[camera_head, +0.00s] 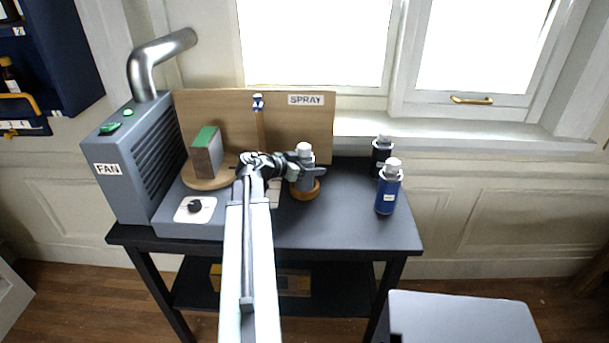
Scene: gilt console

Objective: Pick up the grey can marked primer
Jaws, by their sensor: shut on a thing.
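My arm reaches in from the bottom of the view and hides part of the table.
A blue can (388,189) and a black can (380,155) stand at the right. A grey fan box (120,175) stands left, beside a green-topped block (206,155) on a round board. A wooden SPRAY panel (220,115) stands behind. The table's front right is clear.

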